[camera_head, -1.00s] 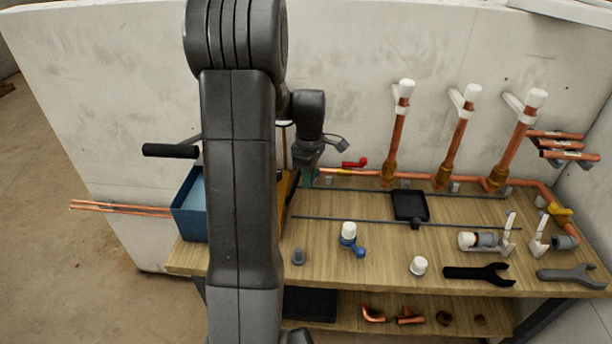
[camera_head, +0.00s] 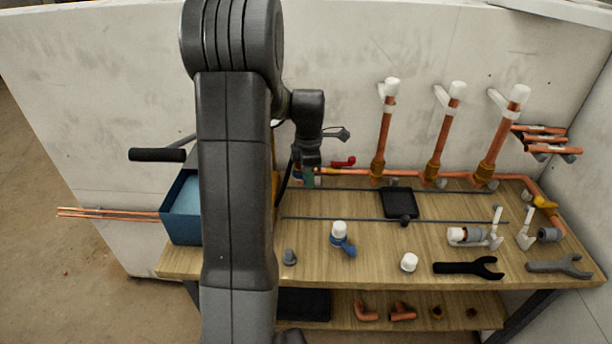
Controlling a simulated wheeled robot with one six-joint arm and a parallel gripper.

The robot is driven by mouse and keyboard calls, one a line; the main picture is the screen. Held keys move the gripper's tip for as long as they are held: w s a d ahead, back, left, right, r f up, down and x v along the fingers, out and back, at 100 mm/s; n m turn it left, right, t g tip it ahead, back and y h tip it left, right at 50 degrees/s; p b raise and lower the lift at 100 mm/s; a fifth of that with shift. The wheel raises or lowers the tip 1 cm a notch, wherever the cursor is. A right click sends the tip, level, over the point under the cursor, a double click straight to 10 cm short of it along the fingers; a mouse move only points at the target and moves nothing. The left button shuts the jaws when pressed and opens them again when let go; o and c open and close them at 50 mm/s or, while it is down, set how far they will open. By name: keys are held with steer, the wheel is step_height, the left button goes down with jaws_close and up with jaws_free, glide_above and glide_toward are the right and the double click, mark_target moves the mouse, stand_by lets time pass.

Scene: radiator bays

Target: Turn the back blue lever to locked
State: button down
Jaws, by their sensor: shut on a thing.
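My gripper (camera_head: 307,178) points down at the back left of the workbench, beside the left end of the copper pipe run. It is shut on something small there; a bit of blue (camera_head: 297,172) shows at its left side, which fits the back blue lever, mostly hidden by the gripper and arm. I cannot tell the lever's angle. Another blue lever (camera_head: 349,251) sits nearer the front on a valve with a white cap (camera_head: 339,228), apart from my gripper.
A red-handled valve (camera_head: 343,162) is just right of my gripper. Upright copper pipes (camera_head: 382,140) with white caps stand along the wall. A black tray (camera_head: 397,200), a black wrench (camera_head: 468,268) and a grey wrench (camera_head: 560,266) lie on the bench. A blue bin (camera_head: 182,215) is at left.

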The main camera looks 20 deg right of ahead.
steer(key=shift+d+r+n, duration=0.1)
steer(key=shift+d+n, duration=0.25)
steer(key=shift+n, duration=0.25)
stand_by(0.3)
steer(key=c, duration=1.3)
jaws_free()
steer(key=shift+o, duration=0.2)
step_height(320, 180, up, 14)
steer(key=shift+f, duration=0.2)
step_height(320, 180, down, 14)
steer(key=shift+r, duration=0.1)
